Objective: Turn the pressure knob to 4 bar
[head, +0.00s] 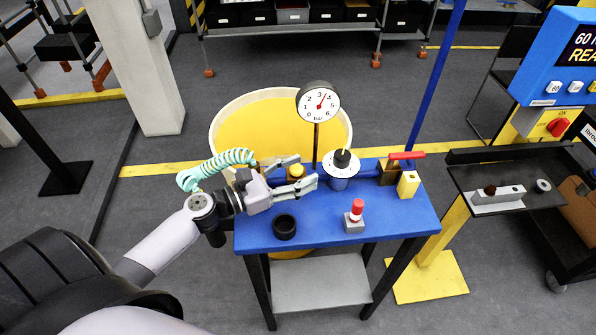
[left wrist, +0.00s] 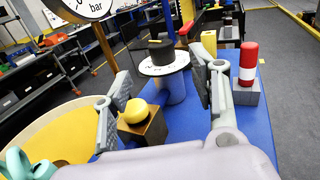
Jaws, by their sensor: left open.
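The black pressure knob (head: 342,158) stands upright above a white marked dial disc (head: 341,170) near the back of the blue bench. In the left wrist view the knob (left wrist: 161,50) is ahead, between the lines of the two fingers. The round bar gauge (head: 318,102) stands on a post behind the bench; its red needle points up and right, around 3 to 4. My left gripper (head: 307,172) is open and empty, just left of the knob and apart from it. In the left wrist view the gripper (left wrist: 161,72) shows both fingers spread. My right gripper is not in view.
The blue bench (head: 385,215) also carries a yellow button (head: 296,171), a red-and-white cylinder (head: 356,210) on a grey block, a black ring (head: 285,227) and a red-handled valve (head: 406,156). A yellow round bin (head: 245,130) is behind. A blue pole (head: 437,70) rises at the right.

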